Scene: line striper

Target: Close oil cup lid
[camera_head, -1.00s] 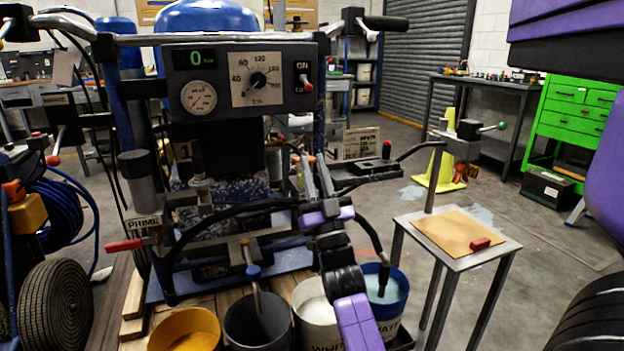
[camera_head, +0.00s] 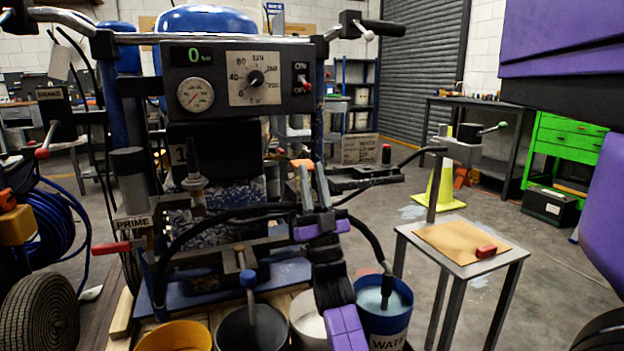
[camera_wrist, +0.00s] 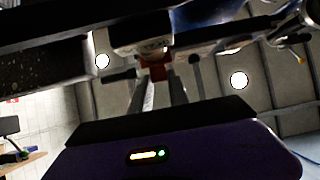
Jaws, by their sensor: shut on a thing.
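My gripper (camera_head: 312,172) is in front of the striper's right side, its two grey fingers pointing up. It also shows in the wrist view (camera_wrist: 163,84). A small orange-red piece (camera_head: 301,163), which may be the oil cup lid, is at the fingertips. The gripper is shut on this piece. Whether the lid is open or closed, and the cup itself, I cannot make out.
The control panel (camera_head: 240,78) is above left of my gripper. A hose (camera_head: 368,235) loops close on the right. A blue bucket (camera_head: 388,318), a white one (camera_head: 306,318) and a grey one (camera_head: 262,333) stand below. A small metal table (camera_head: 440,236) is at right.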

